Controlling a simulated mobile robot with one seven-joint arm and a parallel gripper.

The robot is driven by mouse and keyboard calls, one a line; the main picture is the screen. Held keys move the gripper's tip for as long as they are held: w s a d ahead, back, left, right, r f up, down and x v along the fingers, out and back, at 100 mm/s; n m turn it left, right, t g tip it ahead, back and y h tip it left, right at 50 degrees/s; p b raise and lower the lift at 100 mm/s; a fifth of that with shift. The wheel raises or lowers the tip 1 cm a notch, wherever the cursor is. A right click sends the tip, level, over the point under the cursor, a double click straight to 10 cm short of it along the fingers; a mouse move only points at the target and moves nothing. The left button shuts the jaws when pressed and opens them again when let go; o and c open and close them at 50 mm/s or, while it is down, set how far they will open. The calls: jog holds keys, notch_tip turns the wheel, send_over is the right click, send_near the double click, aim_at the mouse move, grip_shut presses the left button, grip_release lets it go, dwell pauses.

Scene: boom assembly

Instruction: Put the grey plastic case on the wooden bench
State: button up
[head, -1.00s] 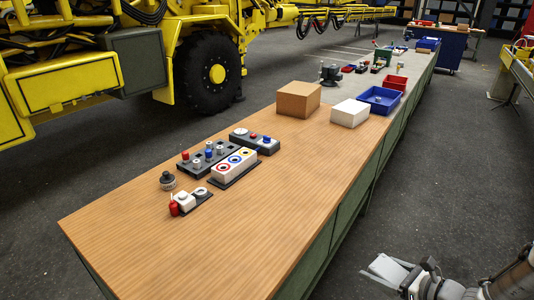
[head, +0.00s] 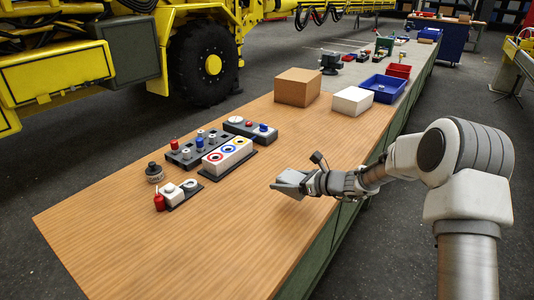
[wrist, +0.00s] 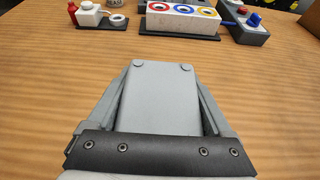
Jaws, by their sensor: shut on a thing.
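The grey plastic case (wrist: 158,100) is flat and pale grey, with two small round marks near its far corners in the wrist view. My gripper (head: 292,183) is shut on it, with one finger along each side. In the head view the case (head: 289,180) shows at the end of my gripper, over the right part of the wooden bench (head: 200,245). I cannot tell whether the case touches the bench top or is just above it. Its near end is hidden by my gripper.
A cardboard box (head: 297,87), a white box (head: 352,101) and a blue tray (head: 382,88) stand farther back. The near bench top is clear.

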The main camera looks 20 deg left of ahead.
jog(key=a+r+b, duration=0.2)
jog(key=a+r, duration=0.2)
jog(key=a, duration=0.8)
jog(key=b, duration=0.2)
send_over(278, 213)
jog(key=shift+n+g, duration=0.3)
notch_tip(278, 213, down, 7)
jog(key=shift+s+f, duration=0.1)
jog(key=shift+f+b, duration=0.45)
jog(key=shift+f, duration=1.45)
jog(key=shift+f, duration=0.2)
jog(key=o, duration=1.3)
jog(key=shift+o, duration=0.2)
jog(key=shift+r, duration=0.2)
jog(key=shift+d+r, duration=0.15)
jog(key=shift+d, duration=0.15)
jog(key=p+v, duration=0.2)
jog(key=v, duration=0.9)
jog(key=shift+s+d, duration=0.2)
